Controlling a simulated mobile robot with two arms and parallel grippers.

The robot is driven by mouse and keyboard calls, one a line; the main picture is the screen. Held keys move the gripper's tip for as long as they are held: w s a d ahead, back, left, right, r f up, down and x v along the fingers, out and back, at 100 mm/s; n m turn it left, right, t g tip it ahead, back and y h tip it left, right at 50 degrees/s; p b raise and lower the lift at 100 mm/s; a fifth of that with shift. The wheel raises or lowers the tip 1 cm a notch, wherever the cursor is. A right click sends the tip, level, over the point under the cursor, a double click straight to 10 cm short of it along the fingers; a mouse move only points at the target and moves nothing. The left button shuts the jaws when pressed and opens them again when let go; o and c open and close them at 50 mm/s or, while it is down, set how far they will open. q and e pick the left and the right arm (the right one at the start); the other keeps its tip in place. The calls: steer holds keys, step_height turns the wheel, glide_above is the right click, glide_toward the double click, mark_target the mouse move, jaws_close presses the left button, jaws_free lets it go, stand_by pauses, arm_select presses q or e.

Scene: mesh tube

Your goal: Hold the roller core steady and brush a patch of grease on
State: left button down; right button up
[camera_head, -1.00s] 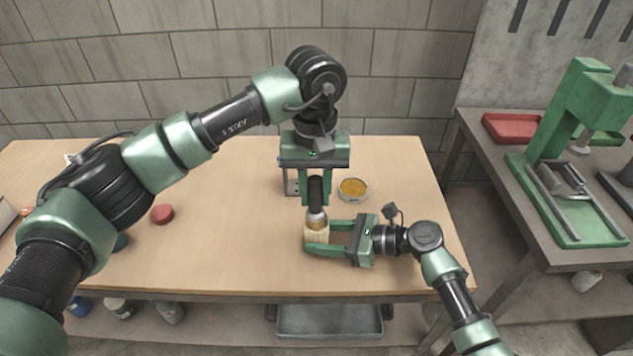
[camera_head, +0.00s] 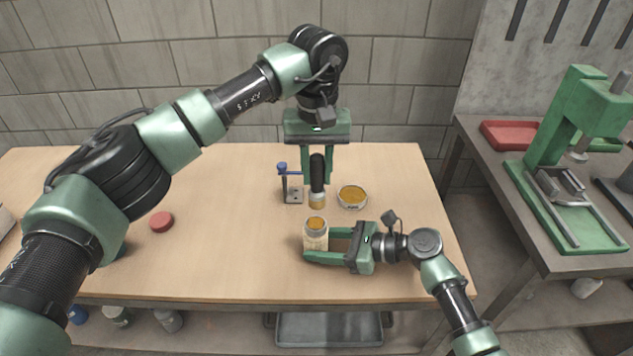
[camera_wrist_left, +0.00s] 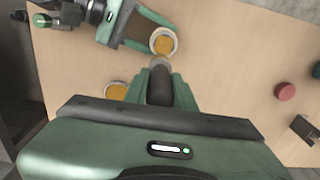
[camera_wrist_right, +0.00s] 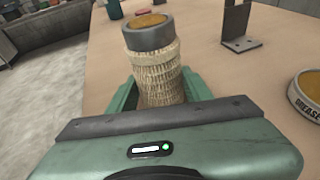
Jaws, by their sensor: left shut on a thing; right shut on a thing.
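The roller core (camera_head: 315,240) is a pale mesh tube with a grey collar, standing upright on the table; its top is coated with amber grease. My right gripper (camera_head: 316,243) is shut around it from the right, and the core fills the right wrist view (camera_wrist_right: 158,75) between the fingers. My left gripper (camera_head: 317,170) is shut on the dark handle of the brush (camera_head: 317,172), which points down with amber grease on its tip. The brush tip is above and behind the core, apart from it. The grease tin (camera_head: 352,196) is open, right of the brush.
A metal bracket stand with a blue knob (camera_head: 283,167) stands just left of the brush. A red round lid (camera_head: 161,222) lies on the left of the table. The table between them is clear. A green press (camera_head: 575,150) stands on the right bench.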

mark_target(317, 156)
arm_select(q)
steer(key=shift+r, duration=2.65)
arm_select(e)
steer(key=shift+f, duration=0.1)
steer(key=o, duration=1)
steer(key=shift+o, duration=0.2)
steer(key=v, duration=1.2)
arm_select(q)
steer(key=shift+s+f, duration=0.1)
arm_select(e)
steer(key=shift+s, duration=0.15)
